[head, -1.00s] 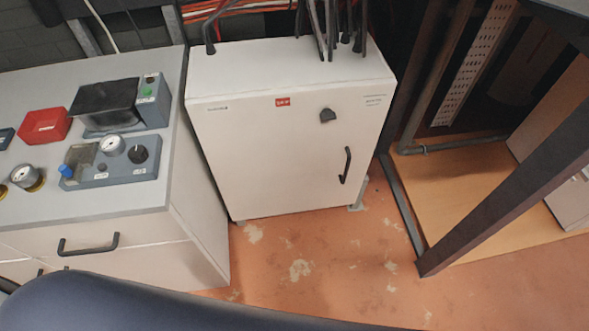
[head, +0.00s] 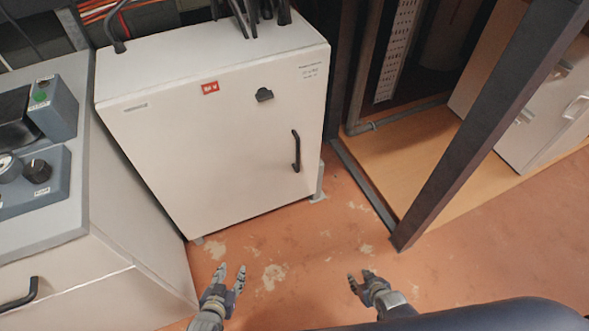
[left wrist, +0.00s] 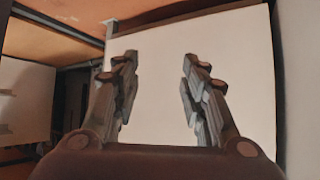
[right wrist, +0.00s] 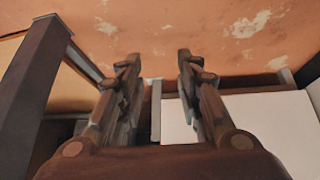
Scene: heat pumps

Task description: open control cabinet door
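The control cabinet (head: 215,145) is a pale box with a closed front door, a red label, a dark knob (head: 264,95) and a black vertical handle (head: 296,151) at the door's right side. My left gripper (head: 229,272) is open and empty, in front of and below the cabinet in the head view. In the left wrist view its fingers (left wrist: 158,75) stand apart with the pale cabinet face (left wrist: 160,100) beyond them. My right gripper (head: 360,277) is open and empty, to the right, over the floor. The right wrist view shows its fingers apart (right wrist: 155,75).
A grey-topped console (head: 120,270) with gauges and a drawer handle stands left of the cabinet. A dark slanted post (head: 490,125) and frame stand at the right. Black cables (head: 240,12) enter the cabinet's top. The orange floor (head: 310,240) in front is clear.

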